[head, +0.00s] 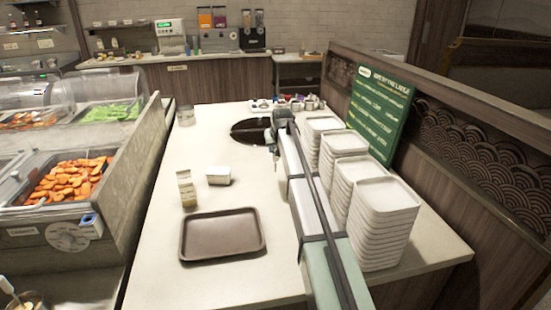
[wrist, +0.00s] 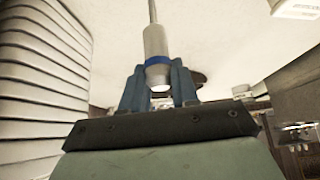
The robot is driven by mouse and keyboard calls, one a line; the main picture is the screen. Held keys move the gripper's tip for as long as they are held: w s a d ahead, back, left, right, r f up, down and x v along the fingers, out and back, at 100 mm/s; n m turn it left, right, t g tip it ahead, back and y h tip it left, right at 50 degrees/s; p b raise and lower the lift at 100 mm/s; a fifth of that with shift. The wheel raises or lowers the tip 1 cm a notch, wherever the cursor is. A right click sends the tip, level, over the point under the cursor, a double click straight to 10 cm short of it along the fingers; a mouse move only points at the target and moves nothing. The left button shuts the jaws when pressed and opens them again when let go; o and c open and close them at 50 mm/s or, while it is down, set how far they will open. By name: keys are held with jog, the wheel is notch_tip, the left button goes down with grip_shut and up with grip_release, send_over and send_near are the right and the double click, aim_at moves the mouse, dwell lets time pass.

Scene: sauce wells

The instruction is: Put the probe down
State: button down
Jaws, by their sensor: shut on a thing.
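The probe (wrist: 155,42) shows in the wrist view, with a pale handle, a blue band and a thin metal shaft pointing away from me. My gripper (wrist: 158,85) is shut on the handle near the blue band, with one blue-grey finger on each side.
Several stacks of white plates (head: 378,235) stand close right of my arm. A brown tray (head: 205,250), a small bottle (head: 187,190) and a white tub (head: 219,177) are on the counter (head: 165,275) to the left. Small containers (head: 290,104) line the far edge.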

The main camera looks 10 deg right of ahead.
aim_at(276, 162)
jog(key=shift+f, duration=2.1)
jog(key=c, duration=0.8)
grip_release()
jog(key=shift+c, duration=0.2)
jog(key=v, duration=1.2)
